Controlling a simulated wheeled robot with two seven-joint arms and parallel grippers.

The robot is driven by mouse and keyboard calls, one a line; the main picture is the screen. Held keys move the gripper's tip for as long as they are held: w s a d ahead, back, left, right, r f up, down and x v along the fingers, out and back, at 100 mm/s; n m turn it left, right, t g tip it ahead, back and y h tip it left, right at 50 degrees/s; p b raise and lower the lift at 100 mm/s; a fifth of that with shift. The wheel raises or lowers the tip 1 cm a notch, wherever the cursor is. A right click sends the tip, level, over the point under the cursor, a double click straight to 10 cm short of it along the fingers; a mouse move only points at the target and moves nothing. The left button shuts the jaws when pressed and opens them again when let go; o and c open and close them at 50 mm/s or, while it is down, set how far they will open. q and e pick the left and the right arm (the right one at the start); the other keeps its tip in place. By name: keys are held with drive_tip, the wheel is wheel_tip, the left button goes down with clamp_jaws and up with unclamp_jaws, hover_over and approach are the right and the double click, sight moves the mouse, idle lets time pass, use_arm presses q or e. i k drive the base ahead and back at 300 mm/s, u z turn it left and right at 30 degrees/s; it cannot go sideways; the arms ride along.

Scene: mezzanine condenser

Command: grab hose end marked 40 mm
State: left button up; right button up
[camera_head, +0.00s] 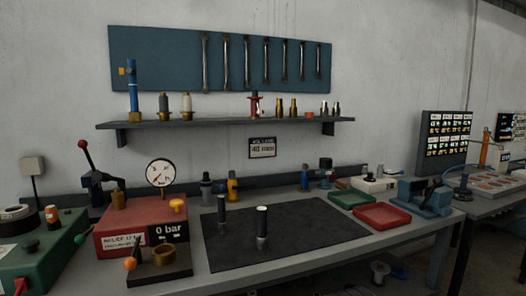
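Two dark upright cylinders stand on the black mat (315,240) on the workbench. The nearer, right-hand cylinder (262,228) has a pale top and a metallic lower part. The farther, left-hand cylinder (222,210) is thinner and has a lighter upper end. They may be hose ends, but I cannot read a 40 mm mark on either. Neither of my grippers is in view.
A red box (139,226) with a gauge (160,172) and "0 bar" display stands left of the mat. A green tray (352,199), red tray (383,216) and blue vise (425,196) are right. Fittings line the shelf (230,124). The mat's right part is clear.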

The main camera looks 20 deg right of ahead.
sight(261, 236)
drive_tip(key=k, duration=0.45)
drive_tip(key=z, duration=1.1)
drive_tip(key=i, duration=0.9)
drive_tip(key=u, duration=0.45)
drive_tip(key=i, duration=0.6)
drive_tip(key=u, duration=3.6)
